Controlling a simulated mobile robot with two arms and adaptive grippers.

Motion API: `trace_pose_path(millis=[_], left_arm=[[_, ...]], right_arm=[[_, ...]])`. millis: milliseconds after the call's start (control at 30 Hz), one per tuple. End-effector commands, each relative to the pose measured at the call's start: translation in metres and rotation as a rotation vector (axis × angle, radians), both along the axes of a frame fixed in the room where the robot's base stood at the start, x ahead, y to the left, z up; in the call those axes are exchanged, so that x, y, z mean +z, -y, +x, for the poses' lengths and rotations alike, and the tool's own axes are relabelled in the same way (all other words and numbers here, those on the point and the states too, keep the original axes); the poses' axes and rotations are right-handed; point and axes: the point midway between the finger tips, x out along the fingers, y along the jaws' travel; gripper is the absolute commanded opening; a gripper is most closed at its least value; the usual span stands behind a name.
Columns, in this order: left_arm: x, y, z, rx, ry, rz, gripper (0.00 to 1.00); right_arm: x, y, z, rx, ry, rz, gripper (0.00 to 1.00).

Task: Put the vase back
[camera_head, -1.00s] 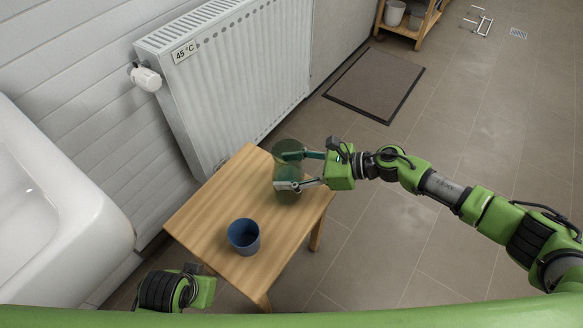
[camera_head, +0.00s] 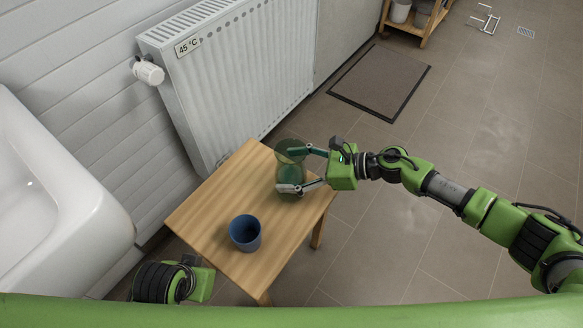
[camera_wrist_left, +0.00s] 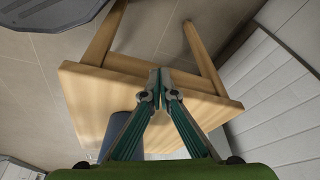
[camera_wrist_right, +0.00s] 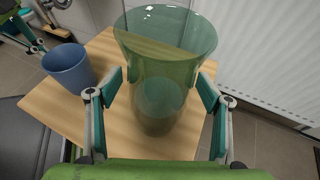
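The vase (camera_head: 290,178) is tall, green and see-through. It stands upright on the wooden table (camera_head: 203,215), near its far right corner. It also shows in the right wrist view (camera_wrist_right: 163,75), wide-mouthed, with its base on the wood. My right gripper (camera_head: 292,170) is open around the vase, one finger on each side. In the right wrist view the fingertips (camera_wrist_right: 160,90) look slightly apart from the glass. My left gripper (camera_wrist_left: 160,85) is shut and empty, low by the table's near edge; its fingers are hidden in the head view.
A blue cup (camera_head: 245,233) stands on the table in front of the vase. A white radiator (camera_head: 235,75) is behind the table, and a white basin (camera_head: 55,205) is at the left. A mat (camera_head: 380,80) lies on the floor beyond. The table's left part is clear.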

Motion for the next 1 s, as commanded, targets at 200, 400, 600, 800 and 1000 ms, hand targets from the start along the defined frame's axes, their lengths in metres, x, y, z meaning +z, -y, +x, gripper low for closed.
trace_pose_path(millis=[200,400,600,800,1000], left_arm=[[0.000,0.000,0.000,0.000,0.000,0.000,0.00],[-0.017,0.000,-0.002,-0.002,-0.019,0.002,0.00],[-0.024,0.000,-0.002,-0.002,-0.022,0.002,0.00],[-0.025,0.000,0.001,-0.003,-0.018,0.002,0.00],[-0.024,0.001,0.004,-0.003,-0.013,0.001,0.00]], right_arm=[[0.002,0.000,0.000,0.000,0.000,0.000,0.72],[0.013,0.029,-0.006,-0.003,0.000,-0.003,0.72],[0.030,0.069,-0.016,-0.002,-0.001,-0.002,0.72],[0.042,0.098,-0.023,-0.002,-0.001,-0.002,0.72],[0.047,0.108,-0.026,0.000,0.001,-0.001,0.72]])
